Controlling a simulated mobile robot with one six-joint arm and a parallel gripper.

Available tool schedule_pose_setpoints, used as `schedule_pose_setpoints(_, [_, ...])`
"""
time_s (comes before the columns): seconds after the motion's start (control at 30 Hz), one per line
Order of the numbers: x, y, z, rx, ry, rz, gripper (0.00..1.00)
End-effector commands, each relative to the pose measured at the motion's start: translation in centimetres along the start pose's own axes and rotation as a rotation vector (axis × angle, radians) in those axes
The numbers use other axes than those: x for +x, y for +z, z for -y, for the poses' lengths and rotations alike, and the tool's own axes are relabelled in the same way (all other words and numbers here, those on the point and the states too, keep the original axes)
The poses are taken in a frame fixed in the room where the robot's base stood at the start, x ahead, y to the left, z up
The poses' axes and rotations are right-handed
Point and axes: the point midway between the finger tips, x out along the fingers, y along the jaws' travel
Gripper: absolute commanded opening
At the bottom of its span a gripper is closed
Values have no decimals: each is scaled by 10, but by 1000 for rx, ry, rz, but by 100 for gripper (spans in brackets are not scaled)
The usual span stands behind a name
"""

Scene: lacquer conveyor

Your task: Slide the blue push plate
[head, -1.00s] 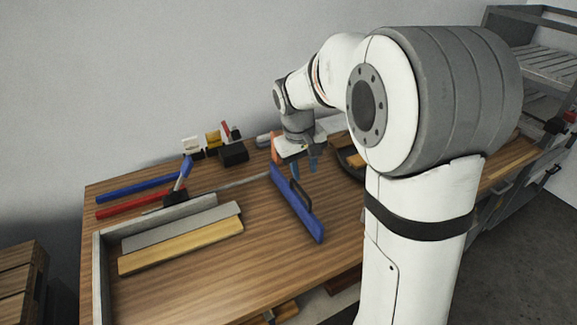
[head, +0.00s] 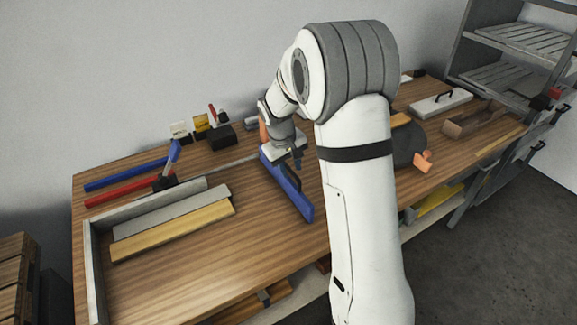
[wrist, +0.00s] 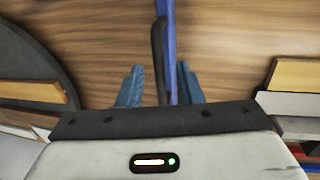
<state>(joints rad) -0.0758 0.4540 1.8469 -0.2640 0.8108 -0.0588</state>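The blue push plate (head: 297,205) stands on edge on the wooden table, running from back left to front right. It has a black handle (head: 293,182) on its right side. My gripper (head: 298,162) is over the plate's far end by the handle, partly hidden behind my wrist. In the wrist view my gripper (wrist: 161,72) is open. Its two blue fingers are apart, with the handle (wrist: 158,50) and the plate (wrist: 171,30) showing between them. I cannot tell how deep the handle sits between the fingers. No grip is seen.
Left of the plate, a grey board (head: 170,212) and a yellow board (head: 175,230) lie by a grey corner fence (head: 92,250). Blue and red bars and a blue-handled lever (head: 172,155) are behind. A dark round disc (head: 408,145) is right of my arm. Bare table lies between boards and plate.

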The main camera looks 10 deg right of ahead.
Motion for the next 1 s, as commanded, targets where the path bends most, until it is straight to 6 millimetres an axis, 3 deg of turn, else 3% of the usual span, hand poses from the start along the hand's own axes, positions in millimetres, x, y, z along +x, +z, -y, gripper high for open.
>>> schedule_pose_setpoints(0.2, [0, 0, 0, 0, 0, 0, 32])
schedule_pose_setpoints(0.6, [0, 0, 0, -1, 0, 0, 0])
schedule_pose_setpoints(1.0, [-1, -1, 5, -3, 0, 0, 0])
